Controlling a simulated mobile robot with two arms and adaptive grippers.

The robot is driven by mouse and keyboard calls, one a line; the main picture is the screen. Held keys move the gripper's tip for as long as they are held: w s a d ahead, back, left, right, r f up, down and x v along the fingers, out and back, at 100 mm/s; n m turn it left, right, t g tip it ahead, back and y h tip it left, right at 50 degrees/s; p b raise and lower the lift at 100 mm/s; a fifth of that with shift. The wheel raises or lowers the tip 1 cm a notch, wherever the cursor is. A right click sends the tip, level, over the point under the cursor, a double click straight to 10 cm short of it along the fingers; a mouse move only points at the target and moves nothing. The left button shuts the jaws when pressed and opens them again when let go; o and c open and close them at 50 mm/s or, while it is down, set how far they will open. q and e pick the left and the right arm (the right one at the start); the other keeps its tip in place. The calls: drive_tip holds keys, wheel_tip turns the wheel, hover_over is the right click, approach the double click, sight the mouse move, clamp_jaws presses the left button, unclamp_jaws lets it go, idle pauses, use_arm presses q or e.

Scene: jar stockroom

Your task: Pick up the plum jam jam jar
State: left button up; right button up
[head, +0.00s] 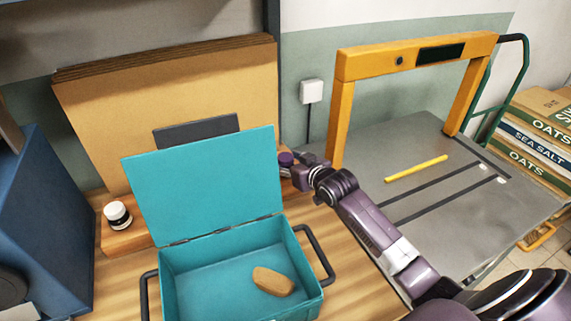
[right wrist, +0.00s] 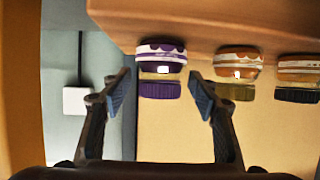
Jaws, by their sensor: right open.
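The plum jam jar (right wrist: 160,58) has a purple-and-white body and a purple lid. It shows in the right wrist view, where the scene appears upside down, standing on a wooden ledge. In the head view its purple lid (head: 285,159) shows just beyond the right edge of the turquoise box's raised lid. My right gripper (head: 297,171) is there beside it. In the right wrist view its open fingers (right wrist: 158,76) lie on either side of the jar, and no contact is visible. My left gripper is not in view.
Two orange-brown jars (right wrist: 237,65) (right wrist: 298,70) stand beside the plum jar. The turquoise box (head: 190,265), its lid raised, holds a brown oval object (head: 273,281). A white-lidded jar (head: 117,213) stands left on the wooden ledge (head: 125,238). A yellow frame (head: 345,120) rises at right.

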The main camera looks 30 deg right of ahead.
drive_tip(key=shift+c, duration=0.3)
drive_tip(key=c, duration=1.2)
clamp_jaws()
drive_tip(key=shift+r, duration=0.15)
